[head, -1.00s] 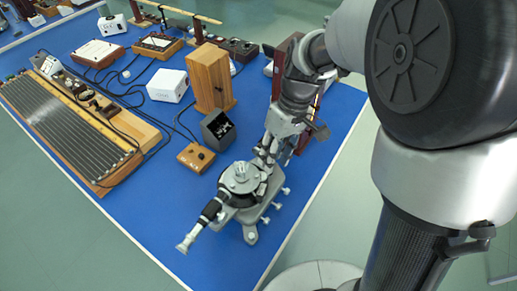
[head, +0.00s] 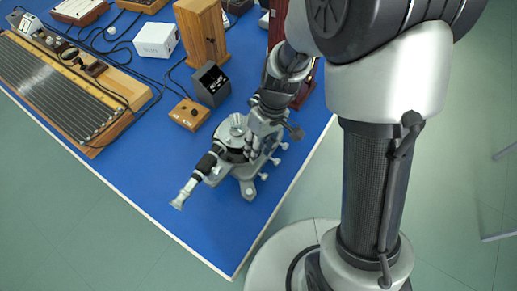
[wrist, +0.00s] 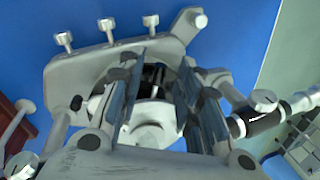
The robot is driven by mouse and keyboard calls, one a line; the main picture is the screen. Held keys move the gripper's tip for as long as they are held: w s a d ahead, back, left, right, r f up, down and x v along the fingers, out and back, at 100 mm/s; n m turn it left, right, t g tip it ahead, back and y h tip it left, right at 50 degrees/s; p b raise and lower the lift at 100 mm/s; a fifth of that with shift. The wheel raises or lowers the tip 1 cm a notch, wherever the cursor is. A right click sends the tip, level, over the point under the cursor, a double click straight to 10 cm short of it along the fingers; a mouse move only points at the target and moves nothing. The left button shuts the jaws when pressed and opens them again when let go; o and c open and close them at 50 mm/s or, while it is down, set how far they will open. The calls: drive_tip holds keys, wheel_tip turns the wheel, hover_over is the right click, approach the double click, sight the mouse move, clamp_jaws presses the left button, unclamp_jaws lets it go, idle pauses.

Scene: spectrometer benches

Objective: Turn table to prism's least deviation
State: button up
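The grey spectrometer (head: 233,154) stands near the front edge of the blue bench in the head view, with its round table (head: 236,128) on top. Its telescope (head: 194,182) points toward the lower left. In the wrist view, the two dark fingers of my gripper (wrist: 163,103) are spread apart. A pale round part of the spectrometer (wrist: 149,131) shows between and behind them. I cannot tell whether a finger touches it. The prism is not clearly visible.
A small wooden box with knobs (head: 189,114) and a dark grey unit (head: 211,84) stand behind the spectrometer. A tall wooden box (head: 202,34) and a white box (head: 156,40) are farther back. Bare blue bench lies left of the telescope.

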drive_tip(key=shift+c, duration=0.3)
clamp_jaws()
idle(0.6)
